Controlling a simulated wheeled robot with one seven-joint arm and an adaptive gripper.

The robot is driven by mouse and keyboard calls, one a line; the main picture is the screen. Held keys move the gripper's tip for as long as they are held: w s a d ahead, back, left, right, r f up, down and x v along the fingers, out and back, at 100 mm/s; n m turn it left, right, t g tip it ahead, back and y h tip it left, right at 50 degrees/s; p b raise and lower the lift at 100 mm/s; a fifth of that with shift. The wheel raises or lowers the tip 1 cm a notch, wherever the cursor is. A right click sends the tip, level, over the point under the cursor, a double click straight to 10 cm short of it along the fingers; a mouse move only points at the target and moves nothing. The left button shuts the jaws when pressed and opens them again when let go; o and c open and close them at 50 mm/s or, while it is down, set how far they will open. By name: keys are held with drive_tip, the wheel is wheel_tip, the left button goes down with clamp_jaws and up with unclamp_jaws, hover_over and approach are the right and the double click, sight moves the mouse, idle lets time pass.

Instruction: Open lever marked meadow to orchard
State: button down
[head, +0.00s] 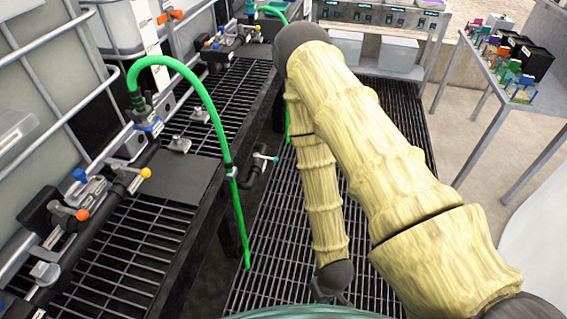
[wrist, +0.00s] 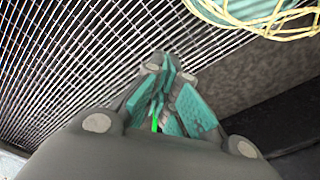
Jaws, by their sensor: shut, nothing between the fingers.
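Several valve levers show in the head view, but no meadow or orchard marking can be read. On the near left manifold are an orange-ended lever (head: 82,214), a yellow-ended lever (head: 146,172) and a blue handle (head: 79,174). A teal-ended lever (head: 272,158) stands out from a dark pipe elbow beside the bench edge. My gripper (wrist: 163,85) shows teal finger pads drawn together with nothing held. In the head view only part of its dark body shows at the lower end of my arm, low over the floor grating and apart from the levers.
A green hose (head: 205,95) arches from the manifold and hangs over the bench edge. Caged totes (head: 40,90) line the left. A side table (head: 490,62) with small items stands at right. Floor grating (head: 275,240) is open between bench and arm.

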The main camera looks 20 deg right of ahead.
drive_tip(key=w+f+n+t+b, duration=0.2)
drive_tip(key=w+f+b, duration=0.25)
drive_tip(key=w, duration=0.25)
drive_tip(key=w+f+n+t+b, duration=0.2)
drive_tip(key=w+f+b, duration=0.1)
drive_tip(key=w+b, duration=0.3)
drive_tip(key=n+t+y+b, duration=0.3)
drive_tip(key=n+t+b, duration=0.95)
drive_tip(key=b, duration=1.95)
approach(266, 158)
drive_tip(key=w+a+n+g, duration=0.1)
drive_tip(key=w+a+n, duration=0.1)
drive_tip(key=w+a, duration=0.15)
drive_tip(key=shift+w+d, duration=0.75)
drive_tip(key=shift+w, duration=0.15)
drive_tip(key=shift+w+r+y, duration=0.1)
drive_tip(key=shift+y, duration=0.3)
